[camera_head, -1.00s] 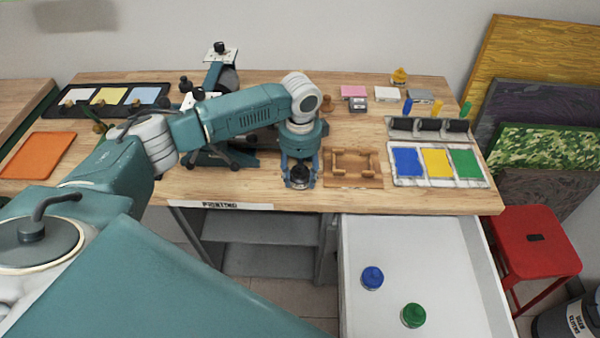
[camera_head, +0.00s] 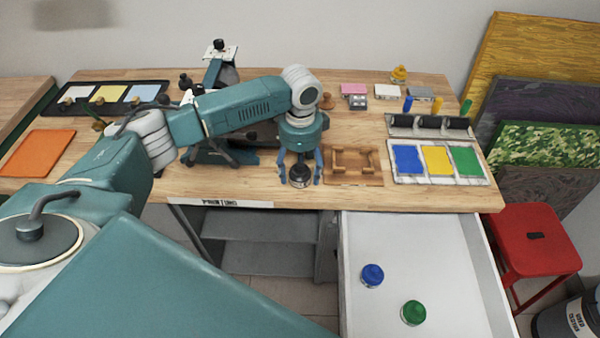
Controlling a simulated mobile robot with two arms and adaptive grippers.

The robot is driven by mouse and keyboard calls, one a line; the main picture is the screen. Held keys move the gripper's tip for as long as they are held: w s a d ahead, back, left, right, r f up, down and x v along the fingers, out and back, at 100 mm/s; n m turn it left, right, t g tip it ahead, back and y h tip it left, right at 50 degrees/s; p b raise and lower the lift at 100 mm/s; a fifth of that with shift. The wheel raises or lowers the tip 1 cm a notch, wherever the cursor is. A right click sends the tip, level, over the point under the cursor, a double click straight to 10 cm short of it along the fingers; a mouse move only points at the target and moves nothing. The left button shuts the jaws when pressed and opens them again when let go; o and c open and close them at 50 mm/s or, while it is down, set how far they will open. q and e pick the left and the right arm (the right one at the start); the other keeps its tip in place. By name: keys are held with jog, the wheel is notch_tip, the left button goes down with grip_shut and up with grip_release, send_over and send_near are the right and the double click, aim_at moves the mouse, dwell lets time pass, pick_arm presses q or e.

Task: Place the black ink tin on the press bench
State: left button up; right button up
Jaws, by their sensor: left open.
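The black ink tin (camera_head: 300,175) stands upright on the wooden press bench (camera_head: 250,187), near its front edge and just left of a small wooden frame. My left gripper (camera_head: 300,181) comes down from above, with its fingers spread on either side of the tin. The fingers look apart from the tin, and the gripper is open. My right gripper is not in view.
The wooden frame (camera_head: 353,166) stands close to the right of the gripper. An ink slab (camera_head: 395,182) with blue, yellow and green patches lies farther right. An open white drawer (camera_head: 440,262) below holds a blue tin (camera_head: 372,276) and a green tin (camera_head: 413,313).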

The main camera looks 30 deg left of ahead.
pick_arm(q)
notch_tip(320, 180, up, 11)
jog(key=shift+f+b, duration=0.2)
jog(key=shift+b, duration=0.85)
